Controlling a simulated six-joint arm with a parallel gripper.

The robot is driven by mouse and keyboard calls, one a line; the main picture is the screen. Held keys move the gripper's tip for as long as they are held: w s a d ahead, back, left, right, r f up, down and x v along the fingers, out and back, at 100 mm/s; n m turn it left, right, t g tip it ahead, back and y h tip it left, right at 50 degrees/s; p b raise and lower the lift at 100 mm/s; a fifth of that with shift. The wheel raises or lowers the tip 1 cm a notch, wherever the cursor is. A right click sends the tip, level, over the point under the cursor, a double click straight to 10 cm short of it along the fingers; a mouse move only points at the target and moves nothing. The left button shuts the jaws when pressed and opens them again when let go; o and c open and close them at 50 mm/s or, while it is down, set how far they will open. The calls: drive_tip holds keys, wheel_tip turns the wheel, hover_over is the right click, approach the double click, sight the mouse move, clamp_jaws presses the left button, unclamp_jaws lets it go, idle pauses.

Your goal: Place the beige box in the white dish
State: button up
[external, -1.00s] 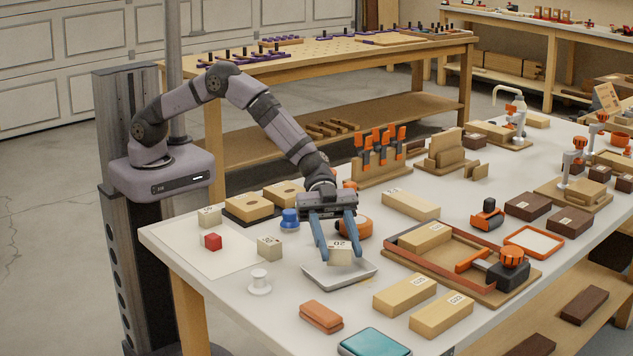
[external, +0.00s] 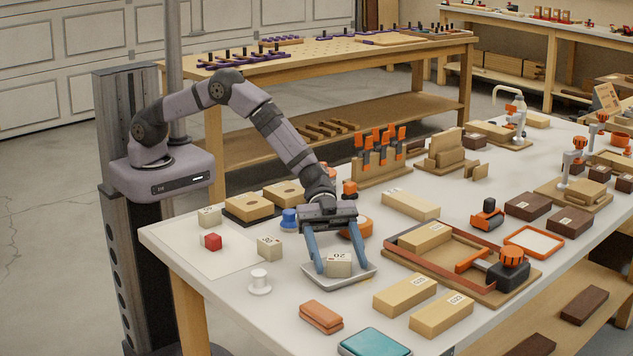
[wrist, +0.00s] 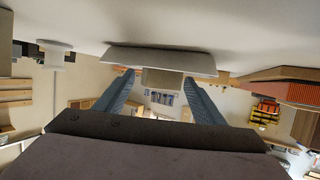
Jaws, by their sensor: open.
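The beige box (external: 338,265), marked 20, sits in the white dish (external: 345,281) near the front of the bench. My gripper (external: 343,272) is open around the box, with one blue finger on each side of it and the fingertips low at the dish. In the wrist view the box (wrist: 162,79) lies between the spread fingers (wrist: 160,95), with a gap visible on each side, and the dish (wrist: 160,60) is against it. The exact contact of box and dish floor is hidden.
A white spool (external: 260,282) stands left of the dish. An orange block (external: 321,316) lies in front, and a wooden block (external: 404,294) to the right. A blue knob (external: 289,218) and an orange tape roll (external: 357,228) are close behind my gripper.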

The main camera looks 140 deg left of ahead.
drive_tip(key=shift+r, duration=0.15)
drive_tip(key=shift+s+a, duration=0.1)
drive_tip(key=v, duration=1.1)
drive_tip(key=shift+s+a+r+b, duration=0.1)
drive_tip(key=shift+s+r+b, duration=0.15)
drive_tip(key=shift+s+b, duration=0.1)
